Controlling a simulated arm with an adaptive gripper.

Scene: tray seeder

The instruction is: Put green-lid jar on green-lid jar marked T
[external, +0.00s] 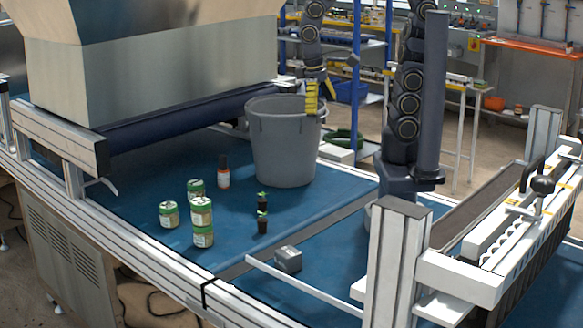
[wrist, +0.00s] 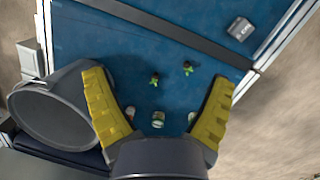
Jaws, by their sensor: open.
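Several green-lid jars stand on the blue mat, left of centre in the external view. One is at the left (external: 168,217) and one at the back (external: 195,190). No T marking is legible. In the wrist view, jars show small and partly hidden, one in the middle (wrist: 158,119) and one near the right finger (wrist: 192,118). My gripper (external: 312,97) is open and empty, high by the grey bin and well away from the jars. Its yellow fingers spread wide in the wrist view (wrist: 157,77).
A grey bin (external: 284,150) stands behind the jars, near my gripper. Two small dark, green-topped items (external: 262,207) stand right of the jars. A grey block (external: 288,260) lies in front. The mat (external: 130,185) is clear at left.

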